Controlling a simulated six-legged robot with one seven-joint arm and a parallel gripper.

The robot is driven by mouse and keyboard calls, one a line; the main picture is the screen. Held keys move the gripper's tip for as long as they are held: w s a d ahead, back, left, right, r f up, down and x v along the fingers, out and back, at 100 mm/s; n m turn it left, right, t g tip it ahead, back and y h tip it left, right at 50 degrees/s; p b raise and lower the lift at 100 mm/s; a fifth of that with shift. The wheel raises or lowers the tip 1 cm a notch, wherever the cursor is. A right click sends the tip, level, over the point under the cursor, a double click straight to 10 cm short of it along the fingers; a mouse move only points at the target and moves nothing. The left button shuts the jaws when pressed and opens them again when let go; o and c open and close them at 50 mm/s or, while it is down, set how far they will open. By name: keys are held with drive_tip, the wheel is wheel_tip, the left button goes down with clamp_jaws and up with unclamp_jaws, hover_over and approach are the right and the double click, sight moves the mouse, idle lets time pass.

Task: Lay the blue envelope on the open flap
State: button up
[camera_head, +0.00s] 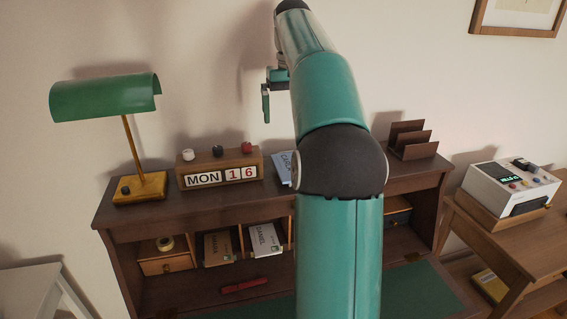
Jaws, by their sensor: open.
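The open flap (425,291) of the brown desk has a green lining and shows at the lower right, partly hidden behind my arm. A pale blue item with lettering (283,168) lies on the desk top, mostly hidden by my arm; I cannot tell whether it is an envelope. I cannot tell which is the blue envelope. My gripper (266,97) is raised in front of the wall above the desk top. It is open, its far side hidden by my arm, and nothing shows in it.
The desk top holds a green lamp (140,187), a MON 16 calendar block (220,167) and a brown letter rack (412,142). Pigeonholes hold a brown envelope (218,247) and a white one (264,240). A red object (245,285) lies below. A white machine (511,187) stands right.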

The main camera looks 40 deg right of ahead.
drive_tip(key=f, duration=0.7)
drive_tip(key=shift+s+f, duration=0.25)
drive_tip(key=shift+f, duration=0.05)
drive_tip(key=shift+w+d+f, duration=0.1)
drive_tip(key=shift+f, duration=1.45)
drive_tip(key=shift+w+d+f, duration=0.1)
drive_tip(key=shift+f, duration=1.45)
drive_tip(key=c, duration=1)
drive_tip(key=shift+o, duration=0.2)
drive_tip(key=shift+r, duration=0.15)
